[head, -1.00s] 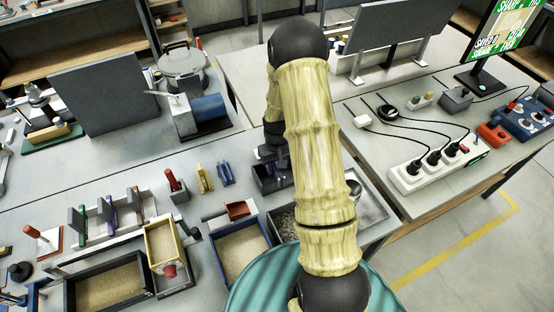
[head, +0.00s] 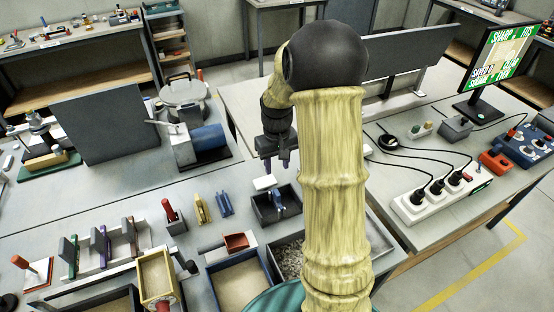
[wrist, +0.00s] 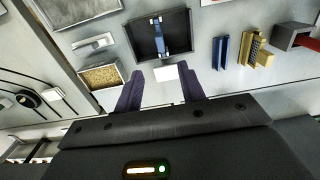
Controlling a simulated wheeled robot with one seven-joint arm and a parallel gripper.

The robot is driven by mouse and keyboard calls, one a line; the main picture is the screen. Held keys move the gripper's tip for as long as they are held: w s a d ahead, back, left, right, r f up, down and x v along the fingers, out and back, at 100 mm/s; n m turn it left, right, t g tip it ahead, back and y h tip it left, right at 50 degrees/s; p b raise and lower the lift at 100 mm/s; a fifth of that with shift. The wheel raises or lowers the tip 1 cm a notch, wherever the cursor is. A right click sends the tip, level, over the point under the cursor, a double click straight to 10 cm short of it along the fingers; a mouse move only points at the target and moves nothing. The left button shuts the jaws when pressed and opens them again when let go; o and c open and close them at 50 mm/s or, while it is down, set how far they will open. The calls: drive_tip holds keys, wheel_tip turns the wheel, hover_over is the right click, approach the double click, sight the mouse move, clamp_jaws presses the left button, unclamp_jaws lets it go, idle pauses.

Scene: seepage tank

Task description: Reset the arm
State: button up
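My gripper (head: 276,162) hangs above the bench, over the back edge of a small dark tray (head: 262,218). In the wrist view my gripper (wrist: 163,88) has its two dark fingers apart, with nothing held between them. A white block (head: 265,182) shows just below the fingers in the head view. It also shows between and beyond the fingertips in the wrist view (wrist: 168,73). The dark tray (wrist: 180,50) holds a blue and silver piece (wrist: 158,34). My arm's pale, bamboo-like links hide part of the bench to the right.
A power strip (head: 436,197) with black plugs and cables lies on the right bench. A monitor (head: 497,58) stands behind it. A dark upright panel (head: 110,113) and a blue cylinder (head: 208,137) are at left. A gravel tray (head: 290,262) and a sand tray (head: 240,284) sit in front.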

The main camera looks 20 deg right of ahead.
wheel_tip(320, 180, up, 2)
drive_tip(key=shift+r, duration=0.1)
idle(0.4)
drive_tip(key=s+a+t, duration=0.1)
drive_tip(key=s+a, duration=0.4)
drive_tip(key=s, duration=0.2)
drive_tip(key=s+a+r+t, duration=0.1)
drive_tip(key=s+a, duration=0.4)
drive_tip(key=s, duration=0.3)
drive_tip(key=shift+r+t, duration=0.15)
drive_tip(key=shift+t, duration=0.15)
